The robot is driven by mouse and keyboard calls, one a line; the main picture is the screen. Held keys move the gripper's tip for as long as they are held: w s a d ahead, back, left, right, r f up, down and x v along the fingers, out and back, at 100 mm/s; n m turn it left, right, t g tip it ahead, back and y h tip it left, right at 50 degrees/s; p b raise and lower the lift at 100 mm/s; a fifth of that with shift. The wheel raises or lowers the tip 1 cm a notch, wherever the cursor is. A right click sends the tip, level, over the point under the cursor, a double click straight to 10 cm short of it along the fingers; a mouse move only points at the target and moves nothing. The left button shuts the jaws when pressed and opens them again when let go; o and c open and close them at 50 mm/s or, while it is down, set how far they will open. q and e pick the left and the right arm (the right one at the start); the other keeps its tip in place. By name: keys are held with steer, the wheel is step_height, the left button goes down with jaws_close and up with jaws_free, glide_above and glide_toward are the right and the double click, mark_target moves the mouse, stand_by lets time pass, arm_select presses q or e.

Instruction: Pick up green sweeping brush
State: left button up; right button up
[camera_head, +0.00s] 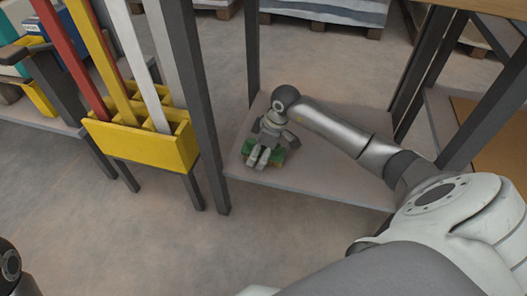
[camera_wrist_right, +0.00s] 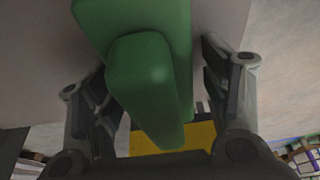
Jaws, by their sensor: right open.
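The green sweeping brush (camera_head: 277,158) lies on a low grey shelf (camera_head: 318,182), partly hidden under my right gripper. My right gripper (camera_head: 262,160) reaches down over it from the right side of the head view. In the right wrist view the green brush (camera_wrist_right: 148,85) fills the middle, with a raised green part pointing toward the camera. The two dark fingers of my right gripper (camera_wrist_right: 160,92) stand apart on either side of it. Gaps show beside the brush, so the fingers are not closed on it. My left gripper does not show.
Dark posts (camera_head: 200,110) frame the shelf on the left and right. A yellow holder (camera_head: 150,148) with red, yellow and white handles stands left of it. Bare concrete floor (camera_head: 120,225) lies in front. Pallets are at the back.

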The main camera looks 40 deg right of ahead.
steer(key=shift+f, duration=0.2)
stand_by(0.3)
steer(key=shift+s, duration=0.1)
steer(key=c, duration=1.4)
